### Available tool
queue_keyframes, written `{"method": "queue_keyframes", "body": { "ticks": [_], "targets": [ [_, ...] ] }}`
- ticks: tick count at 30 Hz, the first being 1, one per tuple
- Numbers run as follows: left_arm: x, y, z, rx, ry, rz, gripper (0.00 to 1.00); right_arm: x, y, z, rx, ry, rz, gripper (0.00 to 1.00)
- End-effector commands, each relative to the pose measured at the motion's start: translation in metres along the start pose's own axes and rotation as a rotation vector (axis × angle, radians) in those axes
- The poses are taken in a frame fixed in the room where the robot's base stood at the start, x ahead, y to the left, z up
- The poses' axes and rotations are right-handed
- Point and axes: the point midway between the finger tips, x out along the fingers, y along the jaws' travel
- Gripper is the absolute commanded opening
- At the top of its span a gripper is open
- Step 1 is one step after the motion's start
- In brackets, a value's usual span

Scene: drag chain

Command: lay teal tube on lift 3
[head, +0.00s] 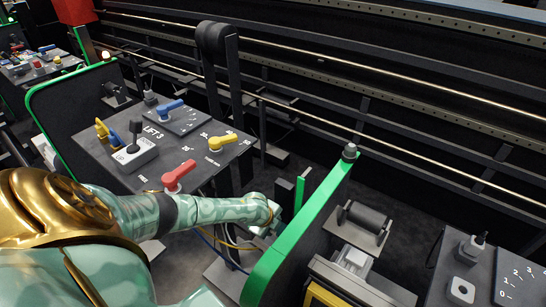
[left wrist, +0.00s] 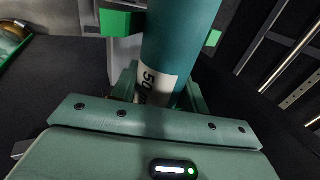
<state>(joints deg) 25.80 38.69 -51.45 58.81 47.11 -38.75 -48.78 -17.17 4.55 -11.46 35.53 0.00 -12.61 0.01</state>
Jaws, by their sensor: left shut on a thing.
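The teal tube (left wrist: 180,40) shows close up in the left wrist view, with a white band marked 50. My left gripper (left wrist: 160,92) is shut around it near this band. In the head view my left gripper (head: 270,222) is beyond the front right corner of the lift 3 panel (head: 120,165), low beside a green-edged side plate. I cannot make out the tube in the head view. Lift 3's panel carries red, yellow and blue handles and a black joystick. My right gripper is not in view.
The green-edged side plate (head: 305,225) stands right of my left gripper. A dark post with a roller (head: 215,40) rises behind the panel. Green blocks (left wrist: 115,22) sit behind the tube in the wrist view. Long rails (head: 400,100) run along the back.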

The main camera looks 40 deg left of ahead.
Motion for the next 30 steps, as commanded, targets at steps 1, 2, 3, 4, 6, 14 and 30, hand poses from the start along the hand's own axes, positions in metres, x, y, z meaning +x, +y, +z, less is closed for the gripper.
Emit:
{"method": "queue_keyframes", "body": {
  "ticks": [1, 2, 3, 4, 6, 14, 30],
  "targets": [
    [0.001, 0.0, 0.0, 0.0, 0.0, -0.002, 0.17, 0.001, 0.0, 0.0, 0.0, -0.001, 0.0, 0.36],
    [0.001, 0.0, 0.0, 0.0, 0.0, -0.002, 0.17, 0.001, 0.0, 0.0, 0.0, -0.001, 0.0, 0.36],
    [0.001, 0.0, 0.0, -0.001, 0.0, -0.002, 0.17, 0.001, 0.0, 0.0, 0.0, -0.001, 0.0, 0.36],
    [0.001, -0.001, 0.0, -0.001, 0.0, -0.002, 0.17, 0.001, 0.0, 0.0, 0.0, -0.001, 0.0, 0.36],
    [0.001, -0.001, 0.0, -0.001, 0.0, -0.002, 0.17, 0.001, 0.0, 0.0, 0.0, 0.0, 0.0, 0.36],
    [0.001, -0.001, 0.0, -0.001, 0.0, -0.003, 0.7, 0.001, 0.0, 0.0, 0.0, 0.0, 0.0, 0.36],
    [-0.023, -0.007, 0.001, -0.003, 0.001, -0.012, 0.7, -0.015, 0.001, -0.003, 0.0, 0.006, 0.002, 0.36]
  ]
}}
